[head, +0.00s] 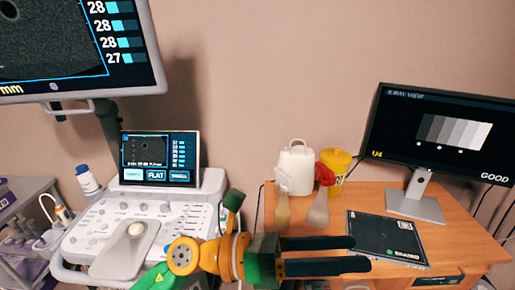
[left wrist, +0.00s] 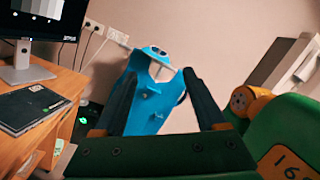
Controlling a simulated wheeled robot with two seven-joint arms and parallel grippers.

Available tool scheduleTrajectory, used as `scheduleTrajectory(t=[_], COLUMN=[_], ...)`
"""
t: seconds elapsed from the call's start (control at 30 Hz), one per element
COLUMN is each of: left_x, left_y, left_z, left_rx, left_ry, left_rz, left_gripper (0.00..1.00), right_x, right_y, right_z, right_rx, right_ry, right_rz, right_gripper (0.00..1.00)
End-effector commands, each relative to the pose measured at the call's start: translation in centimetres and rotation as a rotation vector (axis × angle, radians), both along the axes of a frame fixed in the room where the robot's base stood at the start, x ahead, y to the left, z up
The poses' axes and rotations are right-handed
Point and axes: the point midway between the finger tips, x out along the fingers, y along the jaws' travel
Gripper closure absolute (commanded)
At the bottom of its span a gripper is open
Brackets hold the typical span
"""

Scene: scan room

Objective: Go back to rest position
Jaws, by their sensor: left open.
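My left gripper (head: 345,254) shows in the head view with its two dark fingers apart and nothing between them. It points right, in front of and over the front part of the wooden desk. In the left wrist view the same gripper (left wrist: 158,100) has its fingers spread, with a blue apron-like item (left wrist: 150,118) seen beyond them. My green and yellow left arm comes in from the bottom of the head view. My right gripper is not in view.
An ultrasound console (head: 140,230) with screens stands left. A bottle (head: 88,180) stands beside it.

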Motion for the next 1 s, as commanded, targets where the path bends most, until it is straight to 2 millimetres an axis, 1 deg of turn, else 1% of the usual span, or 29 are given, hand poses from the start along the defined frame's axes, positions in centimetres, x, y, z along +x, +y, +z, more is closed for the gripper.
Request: scheduleTrajectory(t=[0.03,0.07,0.1,0.13,0.17,0.2,0.23,0.27,0.3,0.33,0.37,0.4,0.47,0.5,0.57,0.6,0.67,0.7,0.77,0.8,0.87,0.9,0.97,1.0], left_x=[2.0,4.1,7.1,9.2,10.9,12.7,13.6,14.0,14.0,13.5,12.8,11.6,9.3,7.6,5.0,3.2,0.5,-1.4,-4.1,-5.9,-8.7,-8.8,-8.4,-8.3], left_y=[1.5,3.4,6.5,8.9,11.3,14.3,16.4,18.2,20.4,21.8,22.9,24.1,25.4,26.0,26.6,27.0,27.2,27.3,27.5,27.5,27.5,27.4,27.4,27.3], left_z=[2.8,4.1,4.5,3.8,2.5,-0.1,-2.5,-5.0,-8.7,-11.3,-13.8,-16.9,-20.8,-23.0,-25.7,-27.2,-29.2,-30.2,-31.5,-32.2,-33.0,-35.0,-37.8,-39.6], left_rx=[-0.222,-0.367,-0.546,-0.658,-0.757,-0.871,-0.946,-1.010,-1.086,-1.133,-1.173,-1.215,-1.259,-1.280,-1.298,-1.307,-1.310,1.253,1.160,1.098,1.011,0.990,0.980,0.972], left_ry=[0.219,0.379,0.598,0.753,0.898,1.082,1.215,1.341,1.502,1.614,1.716,1.841,1.999,2.095,2.217,2.292,2.397,-2.356,-2.272,-2.217,-2.138,-2.121,-2.116,-2.112], left_rz=[0.102,0.182,0.295,0.379,0.459,0.566,0.643,0.721,0.824,0.898,0.968,1.058,1.180,1.257,1.363,1.431,1.529,-1.526,-1.505,-1.493,-1.473,-1.475,-1.481,-1.484], left_gripper=[0.27,0.27,0.27,0.27,0.27,0.27,0.27,0.27,0.27,0.27,0.27,0.27,0.27,0.27,0.27,0.27,0.27,0.27,0.27,0.27,0.27,0.27,0.27,0.27], right_x=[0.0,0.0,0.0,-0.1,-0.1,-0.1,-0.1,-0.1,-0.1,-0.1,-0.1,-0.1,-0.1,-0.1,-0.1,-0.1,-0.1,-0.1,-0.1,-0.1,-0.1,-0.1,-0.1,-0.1], right_y=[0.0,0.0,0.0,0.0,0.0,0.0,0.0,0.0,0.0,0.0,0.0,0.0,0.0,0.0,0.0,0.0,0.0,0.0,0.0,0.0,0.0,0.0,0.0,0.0], right_z=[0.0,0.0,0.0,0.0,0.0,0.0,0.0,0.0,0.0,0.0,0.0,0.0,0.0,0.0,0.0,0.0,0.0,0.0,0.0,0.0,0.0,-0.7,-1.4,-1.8], right_rx=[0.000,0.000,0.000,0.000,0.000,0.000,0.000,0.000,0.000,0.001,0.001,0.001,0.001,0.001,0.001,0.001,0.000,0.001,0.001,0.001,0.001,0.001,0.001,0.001], right_ry=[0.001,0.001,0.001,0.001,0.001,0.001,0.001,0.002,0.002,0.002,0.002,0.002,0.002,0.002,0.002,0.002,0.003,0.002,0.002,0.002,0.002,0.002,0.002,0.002], right_rz=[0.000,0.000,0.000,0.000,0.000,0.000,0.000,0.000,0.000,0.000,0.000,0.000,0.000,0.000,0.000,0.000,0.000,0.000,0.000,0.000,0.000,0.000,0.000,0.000], right_gripper=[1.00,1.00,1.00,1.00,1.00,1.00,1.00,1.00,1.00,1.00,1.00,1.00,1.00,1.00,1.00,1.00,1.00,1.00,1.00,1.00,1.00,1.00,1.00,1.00])
